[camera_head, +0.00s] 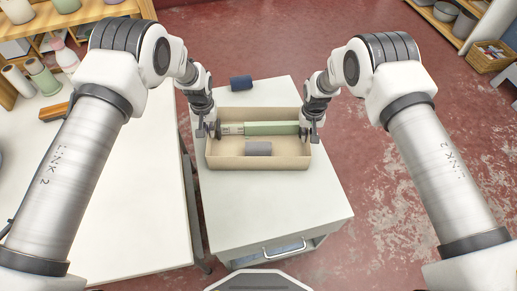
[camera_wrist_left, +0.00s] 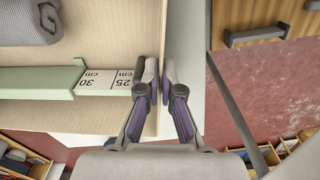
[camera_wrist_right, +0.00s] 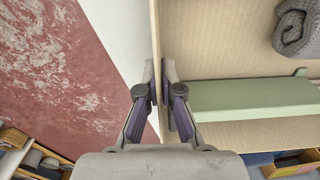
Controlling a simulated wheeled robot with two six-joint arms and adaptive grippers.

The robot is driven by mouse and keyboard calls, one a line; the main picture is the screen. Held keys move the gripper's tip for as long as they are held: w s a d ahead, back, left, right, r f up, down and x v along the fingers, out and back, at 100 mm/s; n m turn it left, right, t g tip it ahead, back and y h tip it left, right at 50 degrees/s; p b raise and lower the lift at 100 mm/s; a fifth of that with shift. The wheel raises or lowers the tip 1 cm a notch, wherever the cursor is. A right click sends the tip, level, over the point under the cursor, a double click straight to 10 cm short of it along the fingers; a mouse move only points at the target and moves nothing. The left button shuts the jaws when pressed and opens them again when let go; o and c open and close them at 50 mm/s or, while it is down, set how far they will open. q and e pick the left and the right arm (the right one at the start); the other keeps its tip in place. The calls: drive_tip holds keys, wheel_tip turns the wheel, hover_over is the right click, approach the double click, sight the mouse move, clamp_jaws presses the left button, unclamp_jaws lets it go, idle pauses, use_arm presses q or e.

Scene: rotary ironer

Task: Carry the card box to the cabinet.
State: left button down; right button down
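The card box (camera_head: 222,158), shallow and open-topped, is on a white-topped unit (camera_head: 290,205) in the head view. I cannot tell whether it is slightly lifted. It holds a long green bar with a cm scale (camera_head: 270,128) and a grey rolled cloth (camera_head: 258,148). My left gripper (camera_head: 209,132) is at its left end wall, one finger inside and one outside, closed on the wall (camera_wrist_left: 160,75). My right gripper (camera_head: 310,132) straddles the right end wall the same way, closed on it (camera_wrist_right: 156,75). The unit has a front handle (camera_head: 284,249); whether it is the task's cabinet is unclear.
A dark blue roll (camera_head: 241,83) lies behind the box. A long white table (camera_head: 140,200) stands left across a narrow gap, with an orange-brown object (camera_head: 55,112) and bottles on it. Red worn floor (camera_head: 400,190) is open at right. A shelf with pots (camera_head: 445,12) and a basket (camera_head: 488,57) stand at upper right.

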use_arm(q)
drive_tip(key=c, duration=1.3)
unclamp_jaws()
drive_tip(key=shift+f, duration=0.15)
use_arm(e)
drive_tip(key=c, duration=1.3)
unclamp_jaws()
drive_tip(key=shift+f, duration=0.15)
wheel_tip(320, 180, up, 12)
drive_tip(key=shift+r, duration=0.1)
use_arm(q)
wheel_tip(320, 180, up, 12)
drive_tip(key=shift+r, duration=0.1)
drive_tip(key=shift+s, duration=0.1)
use_arm(e)
drive_tip(key=shift+s, duration=0.1)
